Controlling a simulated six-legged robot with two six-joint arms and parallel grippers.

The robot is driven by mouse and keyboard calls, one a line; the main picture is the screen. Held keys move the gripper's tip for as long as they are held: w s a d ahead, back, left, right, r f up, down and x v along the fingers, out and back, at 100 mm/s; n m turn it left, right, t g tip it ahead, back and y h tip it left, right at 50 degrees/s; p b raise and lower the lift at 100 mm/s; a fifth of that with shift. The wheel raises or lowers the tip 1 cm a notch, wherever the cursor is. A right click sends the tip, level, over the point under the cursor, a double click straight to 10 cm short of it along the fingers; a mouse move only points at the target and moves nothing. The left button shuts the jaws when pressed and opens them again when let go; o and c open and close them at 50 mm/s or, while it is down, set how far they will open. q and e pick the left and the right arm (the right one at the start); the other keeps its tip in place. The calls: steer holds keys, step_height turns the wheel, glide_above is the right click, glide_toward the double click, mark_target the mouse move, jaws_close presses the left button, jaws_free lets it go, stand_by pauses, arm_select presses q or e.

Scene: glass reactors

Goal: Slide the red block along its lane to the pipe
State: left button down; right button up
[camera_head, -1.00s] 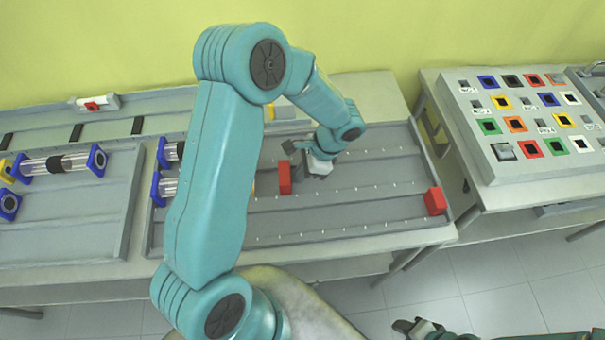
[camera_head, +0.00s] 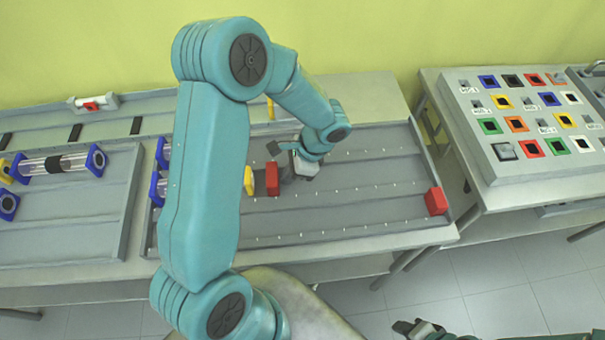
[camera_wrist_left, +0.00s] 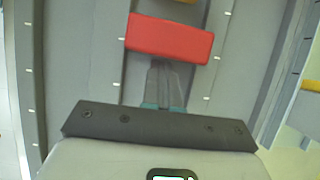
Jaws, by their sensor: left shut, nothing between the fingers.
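The red block (camera_head: 272,179) stands in a lane of the grey tray, just right of a yellow piece (camera_head: 249,180). In the left wrist view the red block (camera_wrist_left: 170,38) lies across the lane, ahead of my fingers. My left gripper (camera_head: 284,171) is shut and empty, on the right side of the block. Its fingertips (camera_wrist_left: 163,66) show close against the block's near face; I cannot tell for certain if they touch. My arm hides part of the lane's left end and the pipe there. My right gripper (camera_head: 418,327) shows at the bottom edge, its jaws unclear.
Another red block (camera_head: 436,201) stands at the tray's right end. The lanes between are clear, with small white marks. Clear tubes with blue ends (camera_head: 60,163) lie in the left tray. A panel of coloured squares (camera_head: 525,125) stands on the right table.

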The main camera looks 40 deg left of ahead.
arm_select(q)
steer(key=shift+s+a, duration=0.8)
steer(key=shift+s, duration=0.3)
steer(key=shift+w, duration=0.15)
steer(key=shift+w+d, duration=0.8)
steer(key=shift+w, duration=0.1)
step_height(320, 180, up, 11)
steer(key=p, duration=0.7)
steer(key=shift+p, duration=0.4)
steer(key=shift+w, duration=0.1)
steer(key=shift+s, duration=0.2)
